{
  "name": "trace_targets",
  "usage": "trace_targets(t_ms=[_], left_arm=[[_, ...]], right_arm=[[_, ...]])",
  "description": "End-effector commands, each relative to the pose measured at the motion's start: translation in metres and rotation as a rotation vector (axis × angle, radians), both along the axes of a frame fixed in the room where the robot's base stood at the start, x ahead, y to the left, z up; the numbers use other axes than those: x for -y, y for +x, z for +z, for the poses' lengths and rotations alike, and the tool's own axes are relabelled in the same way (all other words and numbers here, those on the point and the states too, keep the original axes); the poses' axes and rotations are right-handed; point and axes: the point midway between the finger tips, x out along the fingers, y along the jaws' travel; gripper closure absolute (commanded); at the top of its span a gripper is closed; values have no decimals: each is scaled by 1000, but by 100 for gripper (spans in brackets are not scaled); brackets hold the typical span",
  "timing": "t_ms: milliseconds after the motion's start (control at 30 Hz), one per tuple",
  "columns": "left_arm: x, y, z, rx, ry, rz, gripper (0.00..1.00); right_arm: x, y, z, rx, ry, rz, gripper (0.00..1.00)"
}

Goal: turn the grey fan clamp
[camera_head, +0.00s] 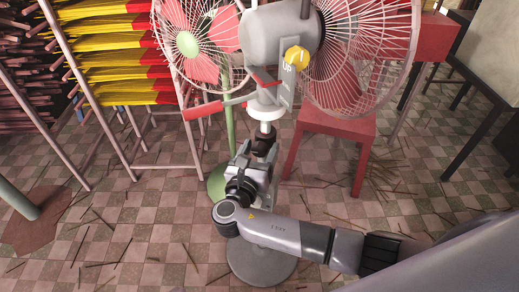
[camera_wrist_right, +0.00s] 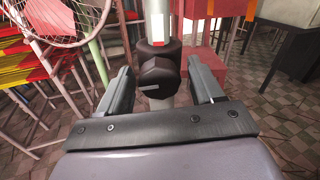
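The grey fan (camera_head: 279,38) stands on a pole with a round grey base (camera_head: 262,262). Its clamp, a dark collar with a round knob, sits on the pole below the white section (camera_head: 264,142). In the right wrist view the clamp knob (camera_wrist_right: 158,88) faces the camera, with a pale line across its face. My right gripper (camera_head: 261,160) is open at the clamp. Its two fingers stand left and right of the knob, with a narrow gap showing on each side. My left gripper is not in view.
A green fan (camera_head: 187,44) stands close on the left, beside a rack of yellow and red incense bundles (camera_head: 110,55). A red stool (camera_head: 337,125) stands behind the pole on the right. Loose sticks lie on the checkered floor (camera_head: 150,235).

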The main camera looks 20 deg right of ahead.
Motion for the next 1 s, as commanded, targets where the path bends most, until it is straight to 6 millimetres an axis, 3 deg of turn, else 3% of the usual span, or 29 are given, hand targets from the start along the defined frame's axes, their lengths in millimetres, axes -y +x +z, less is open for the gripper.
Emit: trace_targets(t_ms=[167, 600, 1000], left_arm=[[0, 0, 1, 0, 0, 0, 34], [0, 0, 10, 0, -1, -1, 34], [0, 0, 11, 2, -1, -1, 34]], right_arm=[[-3, -3, 1, 2, 1, 0, 34], [-39, -53, 1, -1, 1, 1, 34], [-42, -58, 0, 0, 0, 0, 34]])
